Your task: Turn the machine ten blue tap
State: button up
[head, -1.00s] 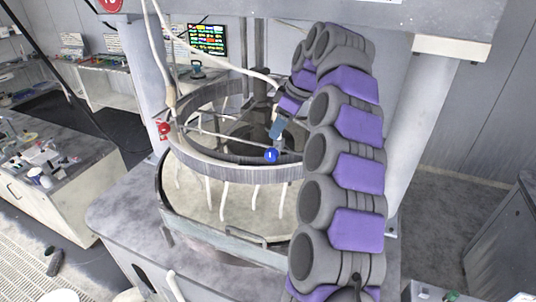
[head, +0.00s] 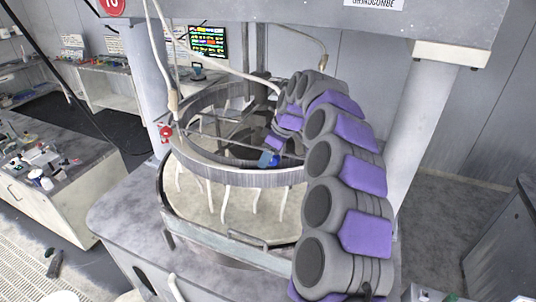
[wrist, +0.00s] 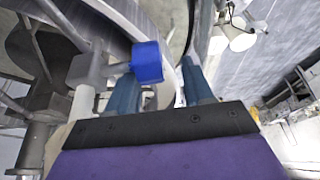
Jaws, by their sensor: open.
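The blue tap (head: 275,160) sits on the near side of the ring-shaped rim of the machine, and my gripper (head: 266,158) is right at it. In the wrist view the blue tap (wrist: 147,62) is a blue block on a grey stem and fitting. It shows at the tips of my gripper (wrist: 160,74), nearer the left finger and partly over the gap between the fingers. The fingers are apart, and the right finger stands clear of the tap. I cannot tell whether the left finger touches it.
The ring rim (head: 235,178) with white hoses hangs over the round basin. A red tap (head: 165,132) is on the rim's left side. A pale column (head: 400,120) stands right of my arm. A cluttered bench (head: 60,200) is at left.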

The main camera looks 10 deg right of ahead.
jog(key=shift+d, duration=0.9)
jog(key=shift+c, duration=0.3)
jog(key=shift+d, duration=0.25)
jog(key=shift+c, duration=0.6)
jog(key=shift+s, duration=0.1)
jog(key=c, duration=0.3)
jog(key=shift+a, duration=0.45)
jog(key=c, duration=0.3)
grip_shut()
